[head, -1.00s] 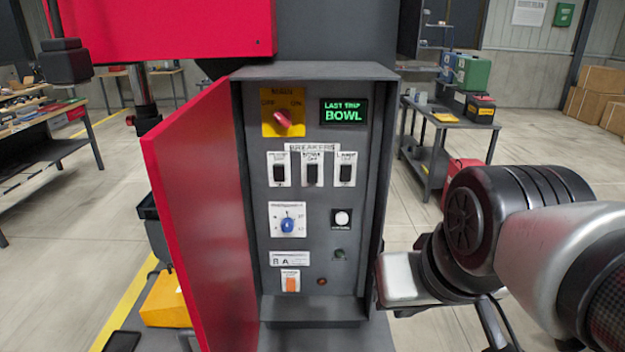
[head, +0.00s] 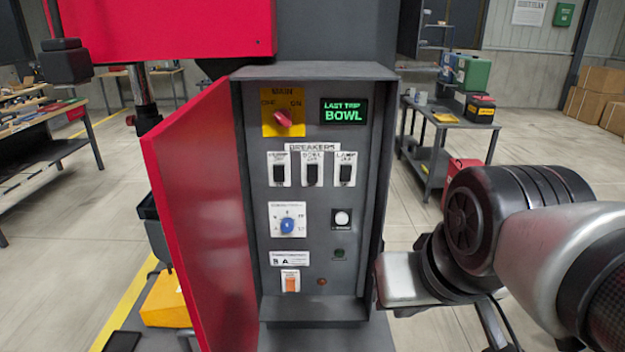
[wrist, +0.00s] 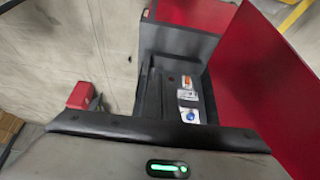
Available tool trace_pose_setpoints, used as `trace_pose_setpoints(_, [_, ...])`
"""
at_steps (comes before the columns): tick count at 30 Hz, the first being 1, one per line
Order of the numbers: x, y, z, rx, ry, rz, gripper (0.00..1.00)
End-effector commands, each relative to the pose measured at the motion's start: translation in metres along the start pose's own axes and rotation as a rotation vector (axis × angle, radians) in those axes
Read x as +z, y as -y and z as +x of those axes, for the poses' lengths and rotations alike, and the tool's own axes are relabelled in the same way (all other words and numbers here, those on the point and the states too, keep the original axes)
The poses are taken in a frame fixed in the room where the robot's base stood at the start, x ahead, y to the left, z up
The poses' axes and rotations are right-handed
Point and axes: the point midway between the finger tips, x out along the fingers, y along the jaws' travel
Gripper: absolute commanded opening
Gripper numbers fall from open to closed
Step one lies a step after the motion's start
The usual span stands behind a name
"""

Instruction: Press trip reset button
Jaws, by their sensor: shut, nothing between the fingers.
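The open control box (head: 318,72) stands in the middle of the head view. A round white button on a black plate (head: 341,219) sits on its right side, below the breakers; its small label is too blurred to read. In the head view my arm is to the right of the box, and the fingertips cannot be made out.
The red door (head: 200,215) stands open on the left. The panel also has a red main switch (head: 283,119), a green "LAST TRIP BOWL" display (head: 344,111), three black breakers (head: 312,175), a blue knob (head: 288,226) and an orange switch (head: 291,283). A cart (head: 425,155) stands behind right.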

Motion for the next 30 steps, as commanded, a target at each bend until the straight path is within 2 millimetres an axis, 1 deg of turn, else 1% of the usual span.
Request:
trace_pose_setpoints(4, [-0.004, -0.005, 0.003, 0.016, -0.008, -0.022, 0.0])
trace_pose_setpoints(8, [-0.024, -0.025, 0.016, 0.089, -0.049, -0.127, 0.0])
trace_pose_setpoints(11, [-0.053, -0.05, 0.032, 0.185, -0.104, -0.299, 0.0])
trace_pose_setpoints(12, [-0.068, -0.059, 0.04, 0.227, -0.13, -0.394, 0.0])
trace_pose_setpoints(14, [-0.093, -0.068, 0.052, 0.286, -0.172, -0.558, 0.0])
trace_pose_setpoints(15, [-0.108, -0.071, 0.06, 0.317, -0.198, -0.671, 0.0])
trace_pose_setpoints(16, [-0.12, -0.071, 0.066, 0.337, -0.218, -0.759, 0.0])
trace_pose_setpoints(18, [-0.142, -0.066, 0.083, 0.368, -0.261, -0.971, 0.0])
trace_pose_setpoints(19, [-0.15, -0.061, 0.091, 0.374, -0.279, -1.064, 0.0])
trace_pose_setpoints(21, [-0.164, -0.045, 0.11, 0.372, -0.321, -1.278, 0.0])
trace_pose_setpoints(22, [-0.167, -0.037, 0.119, 0.364, -0.338, -1.369, 0.0])
trace_pose_setpoints(24, [-0.17, -0.017, 0.138, 0.333, -0.377, -1.56, 0.0])
trace_pose_setpoints(27, [-0.164, 0.008, 0.16, 0.272, -0.424, -1.782, 0.0])
trace_pose_setpoints(30, [-0.154, 0.026, 0.173, 0.215, -0.459, -1.925, 0.0])
